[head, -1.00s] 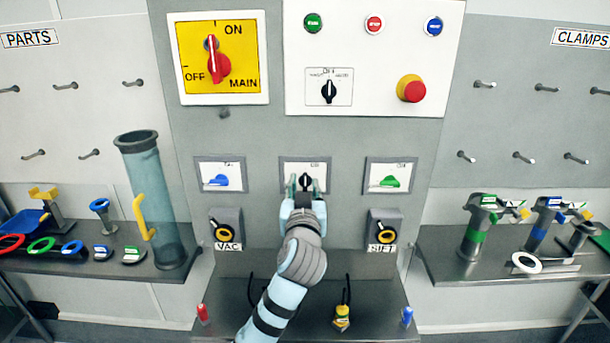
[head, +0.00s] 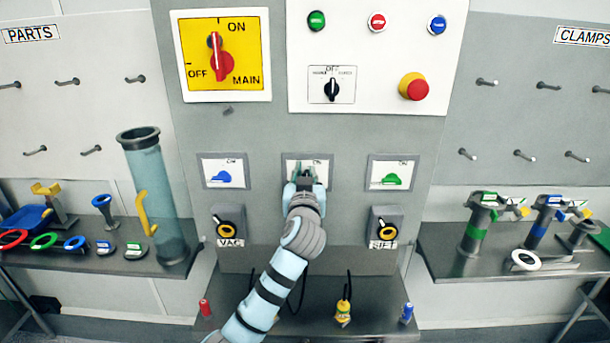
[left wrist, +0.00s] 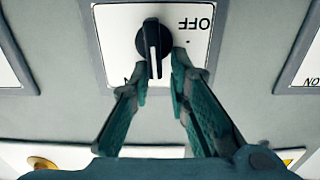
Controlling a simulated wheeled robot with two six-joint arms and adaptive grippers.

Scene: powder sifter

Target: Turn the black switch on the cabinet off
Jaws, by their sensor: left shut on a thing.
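The black switch (left wrist: 153,44) is a round knob with a raised grip and a white line, on a white plate (left wrist: 115,30) marked OFF, which reads upside down in the left wrist view. The grip stands nearly upright there, with OFF to its right. In the head view this is the middle plate (head: 323,170) of a row of three; my gripper hides the knob. My left gripper (left wrist: 160,68) is shut on the switch, one finger at each side of it; it also shows in the head view (head: 304,178). My right gripper is out of view.
A blue switch (head: 221,177) and a green switch (head: 392,180) flank the middle plate. Above are the red main switch (head: 220,62), another black knob (head: 331,90) and a red stop button (head: 413,88). Two yellow-ringed black knobs sit below. Shelves stand either side.

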